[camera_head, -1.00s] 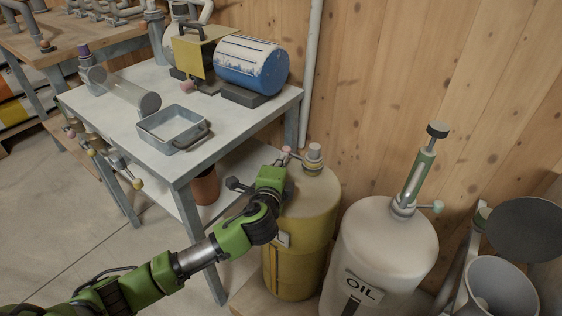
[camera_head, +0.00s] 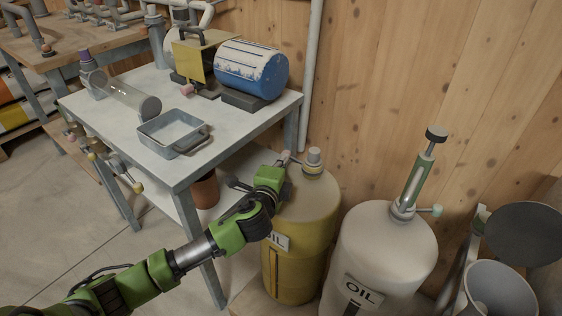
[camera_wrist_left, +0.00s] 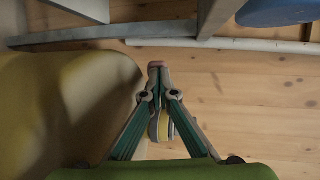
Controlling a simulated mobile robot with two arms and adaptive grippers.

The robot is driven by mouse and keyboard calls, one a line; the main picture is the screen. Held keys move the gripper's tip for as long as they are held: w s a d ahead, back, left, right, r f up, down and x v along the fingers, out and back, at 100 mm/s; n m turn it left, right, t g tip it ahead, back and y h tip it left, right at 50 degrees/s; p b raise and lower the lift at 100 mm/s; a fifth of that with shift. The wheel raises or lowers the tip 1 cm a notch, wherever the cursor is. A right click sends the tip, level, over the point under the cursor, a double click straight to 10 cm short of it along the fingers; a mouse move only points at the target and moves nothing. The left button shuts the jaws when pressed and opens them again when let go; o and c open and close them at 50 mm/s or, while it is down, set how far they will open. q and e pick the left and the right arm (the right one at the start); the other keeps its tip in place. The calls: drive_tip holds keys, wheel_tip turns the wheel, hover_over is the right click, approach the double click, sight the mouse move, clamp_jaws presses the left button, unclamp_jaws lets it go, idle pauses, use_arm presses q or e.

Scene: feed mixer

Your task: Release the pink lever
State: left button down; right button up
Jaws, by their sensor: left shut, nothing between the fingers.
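The pink lever end (camera_head: 285,155) sticks out left from the pump top of the yellow oil drum in the head view. My left gripper (camera_head: 280,163) is right at it, above the drum's left shoulder. In the left wrist view the two fingers come together at their tips (camera_wrist_left: 157,70), shut, and a small pinkish end (camera_wrist_left: 157,63) shows right at those tips. The fingers hide most of the lever there. The yellow drum (camera_head: 308,210) stands upright beside the table. My right gripper is not in view.
A white oil drum (camera_head: 385,250) with a green pump stands right of the yellow drum. The grey table (camera_head: 228,125) with a tray (camera_head: 165,143) and a blue motor (camera_head: 252,70) stands to the left. A wooden wall (camera_head: 400,80) is close behind the drums.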

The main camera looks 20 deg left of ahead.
sight(289, 153)
use_arm(q)
drive_tip(key=shift+w+a+m+h, duration=0.1)
drive_tip(key=shift+w+m+h, duration=0.1)
drive_tip(key=shift+m+h, duration=0.15)
drive_tip(key=shift+w+a+r+m+h+p, duration=0.1)
drive_tip(key=shift+w+m+h+p, duration=0.45)
drive_tip(key=shift+h+p, duration=0.35)
drive_tip(key=shift+w+m+h, duration=0.2)
drive_tip(key=shift+m+h, duration=0.1)
drive_tip(key=shift+h, duration=0.15)
drive_tip(key=shift+w+d+p, duration=0.2)
drive_tip(key=shift+p, duration=0.15)
drive_tip(key=shift+p+x, duration=0.55)
drive_tip(key=shift+x, duration=0.4)
drive_tip(key=shift+w+d+r, duration=0.1)
drive_tip(key=shift+w+d, duration=0.15)
drive_tip(key=shift+w, duration=0.15)
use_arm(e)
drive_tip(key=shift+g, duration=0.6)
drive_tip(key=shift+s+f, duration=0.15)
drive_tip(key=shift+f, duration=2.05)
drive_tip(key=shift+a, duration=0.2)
